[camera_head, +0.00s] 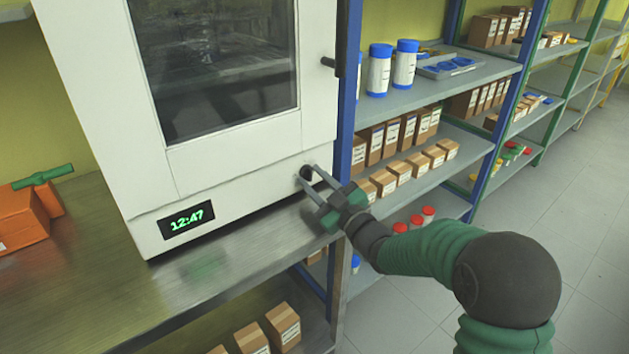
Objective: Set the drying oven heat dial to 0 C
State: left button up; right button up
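The drying oven (100,120) is a white cabinet with a dark glass door window, standing on a metal bench. A green display (187,220) on its lower front reads 12:47. The small black heat dial (306,173) is at the lower right of the front. My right gripper (310,178) is at the dial, with its two fingers apart on either side of it. I cannot tell whether the fingers touch the dial, and its markings are too small to read. My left gripper is not in view.
The metal bench (90,270) is clear in front of the oven. An orange object with a green handle (43,175) lies at the left. Shelves with boxes and blue-capped bottles (379,72) stand close on the right. A black door handle (328,62) projects above the dial.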

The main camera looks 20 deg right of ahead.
jog(key=o, duration=0.5)
jog(key=shift+w+f, duration=0.1)
jog(key=shift+f, duration=0.2)
jog(key=shift+c, duration=0.2)
jog(key=shift+r, duration=0.1)
jog(key=p+v, duration=0.1)
jog(key=v, duration=1.6)
notch_tip(320, 180, up, 4)
jog(key=w+d+m+g+y+p, duration=0.15)
jog(key=m+p, duration=0.35)
jog(key=p, duration=0.7)
jog(key=shift+g, duration=0.45)
jog(key=x, duration=1.6)
jog(key=shift+w+d+f, duration=0.1)
jog(key=shift+w+f, duration=0.05)
jog(key=shift+f, duration=0.05)
